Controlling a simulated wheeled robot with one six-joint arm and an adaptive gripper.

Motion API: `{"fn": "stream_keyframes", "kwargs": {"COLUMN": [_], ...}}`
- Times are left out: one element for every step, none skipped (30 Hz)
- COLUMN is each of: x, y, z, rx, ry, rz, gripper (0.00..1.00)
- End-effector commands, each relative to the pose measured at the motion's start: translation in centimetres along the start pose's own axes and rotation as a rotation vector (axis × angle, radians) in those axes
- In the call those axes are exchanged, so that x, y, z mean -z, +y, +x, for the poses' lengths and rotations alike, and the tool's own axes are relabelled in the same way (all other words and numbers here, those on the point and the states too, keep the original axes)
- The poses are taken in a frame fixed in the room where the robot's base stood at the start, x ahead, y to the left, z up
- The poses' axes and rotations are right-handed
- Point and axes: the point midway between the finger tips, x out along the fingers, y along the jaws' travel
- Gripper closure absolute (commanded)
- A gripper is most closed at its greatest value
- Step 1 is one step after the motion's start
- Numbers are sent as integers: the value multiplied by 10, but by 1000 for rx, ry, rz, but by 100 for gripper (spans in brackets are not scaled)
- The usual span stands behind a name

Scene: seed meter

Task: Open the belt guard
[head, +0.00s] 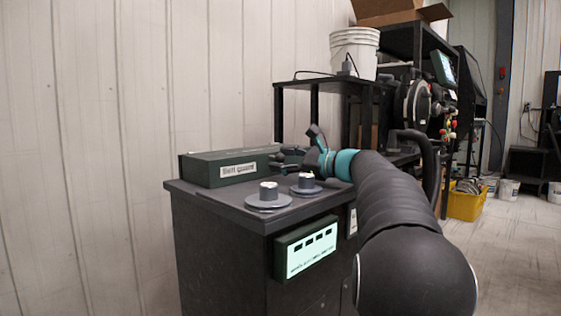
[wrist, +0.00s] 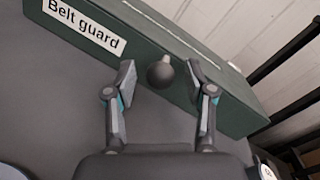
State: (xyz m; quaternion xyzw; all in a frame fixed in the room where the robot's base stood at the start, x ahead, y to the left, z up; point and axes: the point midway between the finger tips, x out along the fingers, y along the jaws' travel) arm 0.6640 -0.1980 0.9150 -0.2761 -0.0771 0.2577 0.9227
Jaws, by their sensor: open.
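The belt guard (head: 226,166) is a long dark green box with a white label, lying on the dark cabinet top against the wall; it looks closed. In the wrist view the belt guard (wrist: 165,62) crosses the upper part, with its "Belt guard" label at upper left. A round grey knob (wrist: 160,74) sticks out from its front face. My gripper (wrist: 160,80) is open, with one finger on each side of the knob; whether either finger touches it I cannot tell. In the head view my gripper (head: 291,158) is at the right end of the guard, partly hiding it.
Two grey dials, a nearer one (head: 268,195) and a farther one (head: 306,184), stand on the cabinet top (head: 222,197) below my arm. A panel with a pale display (head: 311,252) is on the cabinet front. A shelf with a white bucket (head: 354,52) stands behind.

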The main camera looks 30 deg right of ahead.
Motion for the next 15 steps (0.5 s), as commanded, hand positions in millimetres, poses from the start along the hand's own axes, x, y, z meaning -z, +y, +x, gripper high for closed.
{"fn": "stream_keyframes", "kwargs": {"x": [0,0,0,0,0,0,0,0,0,0,0,0,0,0,0], "y": [0,0,0,0,0,0,0,0,0,0,0,0,0,0,0], "z": [4,6,7,8,9,9,9,9,9,9,9,9,9,9,9], "rx": [-1,-1,0,0,0,0,0,0,0,0,0,0,0,0,0], "ry": [0,0,0,0,0,0,0,0,0,0,0,0,0,0,0], "rz": [0,0,1,1,1,1,1,1,1,1,1,1,1,1,1], "gripper": [46,46,46,46,46,46,46,46,46,46,46,46,48,56,66]}}
